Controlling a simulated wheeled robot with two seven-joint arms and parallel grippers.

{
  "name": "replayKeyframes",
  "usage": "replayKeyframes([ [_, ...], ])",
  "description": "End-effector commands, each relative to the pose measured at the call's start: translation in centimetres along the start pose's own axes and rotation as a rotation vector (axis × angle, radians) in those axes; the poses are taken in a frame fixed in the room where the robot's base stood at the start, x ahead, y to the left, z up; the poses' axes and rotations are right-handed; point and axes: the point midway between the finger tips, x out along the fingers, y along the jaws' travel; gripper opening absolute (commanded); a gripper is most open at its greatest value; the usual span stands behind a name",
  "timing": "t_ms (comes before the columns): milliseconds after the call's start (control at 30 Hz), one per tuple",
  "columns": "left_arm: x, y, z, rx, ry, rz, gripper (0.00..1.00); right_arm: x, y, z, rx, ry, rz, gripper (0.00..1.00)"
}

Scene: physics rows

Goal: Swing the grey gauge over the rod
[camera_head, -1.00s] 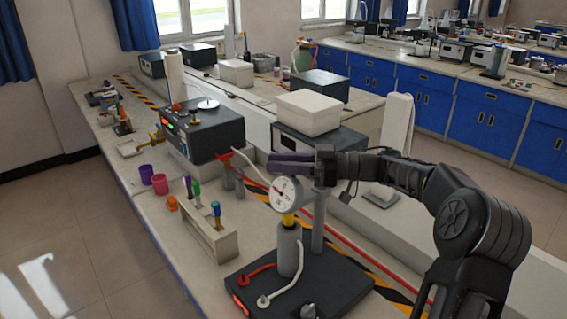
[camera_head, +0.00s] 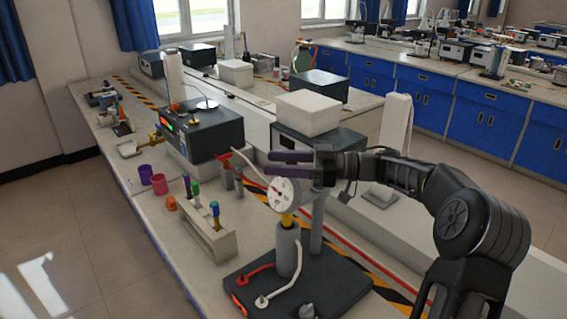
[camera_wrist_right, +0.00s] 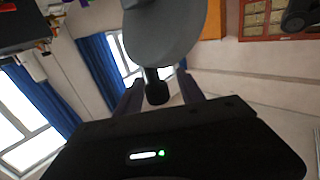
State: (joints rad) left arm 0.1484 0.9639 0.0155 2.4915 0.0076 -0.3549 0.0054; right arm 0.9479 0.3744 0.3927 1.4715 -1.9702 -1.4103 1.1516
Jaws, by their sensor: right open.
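The grey gauge (camera_head: 284,194), a round dial with a pale face, stands at the top of the apparatus on the near bench. A grey post (camera_head: 317,225) rises beside it from a dark base. Below the gauge, an upright grey cylinder (camera_head: 288,250) has a yellow top, which appears just under the dial; I cannot tell whether they touch. My right gripper (camera_head: 290,163) is open, just above and behind the gauge. In the right wrist view, the gauge's rounded grey body (camera_wrist_right: 165,30) is close, with a black knob (camera_wrist_right: 157,90) between the open fingers. My left gripper is out of view.
The dark base (camera_head: 325,280) carries red and white hoses. A tube rack (camera_head: 210,238), purple and pink cups (camera_head: 159,184) and a dark instrument box (camera_head: 205,135) stand to the left. A white box (camera_head: 308,112) sits on equipment behind my gripper.

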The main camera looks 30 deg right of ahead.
Motion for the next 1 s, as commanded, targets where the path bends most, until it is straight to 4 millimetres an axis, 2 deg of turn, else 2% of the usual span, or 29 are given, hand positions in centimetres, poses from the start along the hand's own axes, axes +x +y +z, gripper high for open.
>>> replayKeyframes([
  [267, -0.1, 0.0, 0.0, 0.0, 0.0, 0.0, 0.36, -1.1, 0.1, 0.1, 0.004, 0.0, 0.002, 0.46],
  [700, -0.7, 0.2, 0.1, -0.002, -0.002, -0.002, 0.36, -6.2, 0.1, 0.0, 0.004, 0.003, 0.004, 0.46],
  [1000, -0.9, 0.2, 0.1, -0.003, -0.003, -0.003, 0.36, -7.8, 0.0, 0.0, 0.001, 0.0, 0.001, 0.46],
])
